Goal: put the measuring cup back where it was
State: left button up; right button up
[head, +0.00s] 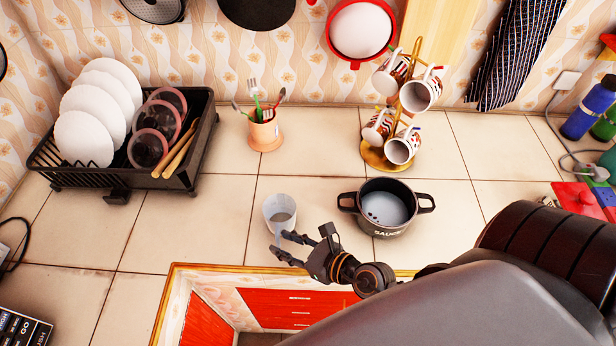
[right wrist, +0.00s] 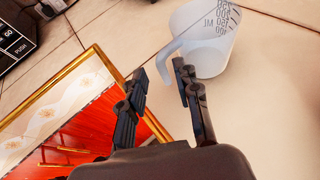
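The measuring cup (head: 280,209) is a translucent whitish cup standing on the tiled counter, left of the pot. In the right wrist view the cup (right wrist: 205,42) shows dark scale marks, and its handle points toward my fingers. My right gripper (head: 284,246) is just in front of the cup, at the counter's front edge. In the right wrist view the two fingers of the gripper (right wrist: 160,70) are spread, with the handle's end close to the gap between their tips. I cannot tell whether they touch it. My left gripper is not in view.
A black pot (head: 386,207) with pale liquid stands right of the cup. Behind are a utensil holder (head: 265,134) and a mug stand (head: 378,158) with several mugs. A black dish rack (head: 118,180) is at left. Counter between rack and cup is clear.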

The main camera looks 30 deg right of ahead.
jog(key=b+v, duration=0.2)
jog(key=v, duration=0.7)
dwell(0.4)
